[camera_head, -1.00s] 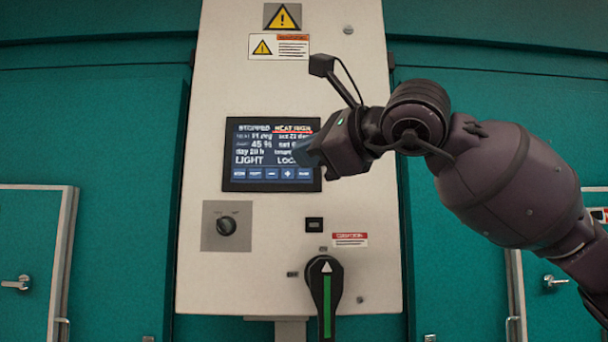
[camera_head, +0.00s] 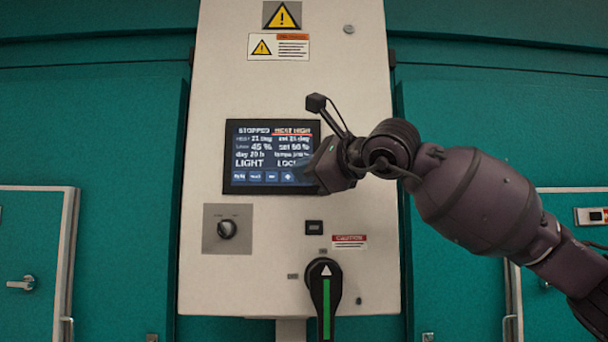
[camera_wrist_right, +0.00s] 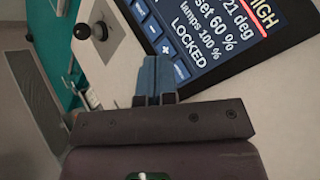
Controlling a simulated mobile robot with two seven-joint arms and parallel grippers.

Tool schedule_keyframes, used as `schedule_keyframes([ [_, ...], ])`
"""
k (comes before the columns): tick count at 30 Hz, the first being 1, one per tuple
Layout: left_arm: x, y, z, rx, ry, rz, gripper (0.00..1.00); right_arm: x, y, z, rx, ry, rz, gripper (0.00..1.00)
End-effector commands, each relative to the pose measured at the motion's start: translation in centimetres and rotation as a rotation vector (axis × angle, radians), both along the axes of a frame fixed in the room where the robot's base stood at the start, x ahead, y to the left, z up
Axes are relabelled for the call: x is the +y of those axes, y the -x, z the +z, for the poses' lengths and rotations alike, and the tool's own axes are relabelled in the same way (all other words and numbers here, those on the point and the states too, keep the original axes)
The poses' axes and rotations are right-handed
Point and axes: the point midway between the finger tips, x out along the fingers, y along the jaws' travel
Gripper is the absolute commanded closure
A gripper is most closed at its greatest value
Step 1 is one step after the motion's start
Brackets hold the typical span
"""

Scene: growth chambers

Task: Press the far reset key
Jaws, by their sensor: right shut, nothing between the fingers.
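The dark touch screen (camera_head: 262,150) is on the pale panel and reads STOPPED, HEAT HIGH and LIGHT. A row of blue keys (camera_head: 271,177) runs along its bottom. The rightmost key is hidden behind my right gripper in the head view, but shows as a blue key (camera_wrist_right: 181,71) in the wrist view. Its small label is hard to read. My right gripper (camera_head: 313,170) is at the screen's lower right corner. Its blue fingers (camera_wrist_right: 153,68) are shut and empty, close to that key; I cannot tell whether they touch the panel. My left gripper is out of view.
Below the screen are a black knob (camera_head: 227,229), a small black switch (camera_head: 314,228) and a large black rotary handle (camera_head: 324,290) with a green stripe. Warning labels (camera_head: 279,47) are above. Teal doors (camera_head: 90,120) stand on both sides.

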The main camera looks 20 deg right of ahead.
Motion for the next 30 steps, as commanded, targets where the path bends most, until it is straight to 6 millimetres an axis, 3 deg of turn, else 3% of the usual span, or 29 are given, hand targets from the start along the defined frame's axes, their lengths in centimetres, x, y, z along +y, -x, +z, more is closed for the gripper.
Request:
schedule_keyframes([
  [30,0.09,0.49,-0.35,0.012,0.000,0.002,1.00,-0.11,-0.31,-0.01,0.000,0.000,0.000,1.00],
])
